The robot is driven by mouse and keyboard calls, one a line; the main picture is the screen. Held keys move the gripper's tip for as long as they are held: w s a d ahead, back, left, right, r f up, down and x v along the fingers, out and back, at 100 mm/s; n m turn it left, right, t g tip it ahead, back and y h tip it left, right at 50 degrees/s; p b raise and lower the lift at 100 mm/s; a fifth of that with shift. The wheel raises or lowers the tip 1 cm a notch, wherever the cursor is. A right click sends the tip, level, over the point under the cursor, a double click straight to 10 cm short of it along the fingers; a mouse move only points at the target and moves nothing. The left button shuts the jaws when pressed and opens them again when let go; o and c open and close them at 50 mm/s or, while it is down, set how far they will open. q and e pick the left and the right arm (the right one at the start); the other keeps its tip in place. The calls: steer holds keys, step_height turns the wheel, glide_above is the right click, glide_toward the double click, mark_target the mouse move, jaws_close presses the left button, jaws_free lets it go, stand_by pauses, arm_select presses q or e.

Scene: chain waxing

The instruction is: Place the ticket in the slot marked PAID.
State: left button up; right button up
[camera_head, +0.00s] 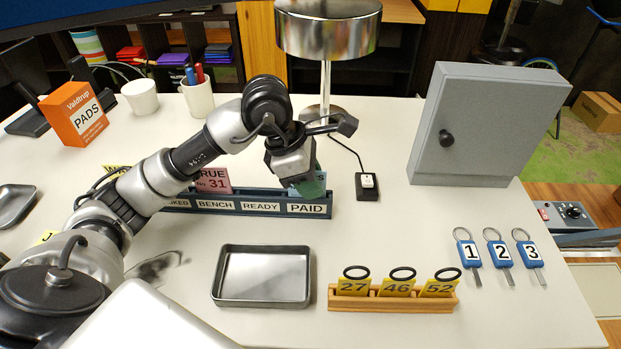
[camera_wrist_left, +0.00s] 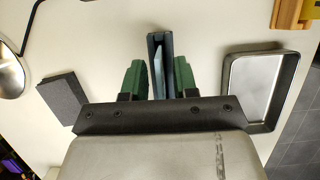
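The dark blue ticket rack (camera_head: 262,212) has slots labelled BENCH, READY and PAID, plus one label partly covered by my left arm. A teal ticket (camera_head: 317,187) shows at the PAID end, partly hidden by my left gripper. A pale blue card face (camera_wrist_left: 160,74) shows between the rack walls in the left wrist view. My left gripper (camera_head: 304,185) is low over the PAID end. In the wrist view its green fingers (camera_wrist_left: 160,80) stand apart on either side of the rack end, with gaps visible. A pink ticket (camera_head: 213,180) reading "RUE No 31" stands further left in the rack. My right gripper is not in view.
A metal tray (camera_head: 263,303) and a wooden holder (camera_head: 392,301) with yellow tags lie in front of the rack. A lamp switch (camera_head: 367,187) and grey cabinet (camera_head: 483,130) are to the right. Several blue key tags (camera_head: 468,254) lie at right. The lamp (camera_head: 326,70) stands behind.

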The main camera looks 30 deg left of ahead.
arm_select(q)
steer(key=shift+r+p, duration=0.25)
steer(key=shift+p, duration=0.05)
steer(key=shift+a+r+b, duration=0.15)
steer(key=shift+r+b, duration=0.1)
steer(key=shift+b, duration=0.1)
steer(key=b+v, duration=0.3)
steer(key=v, duration=0.8)
steer(key=shift+r, duration=0.15)
steer(key=shift+s, duration=0.1)
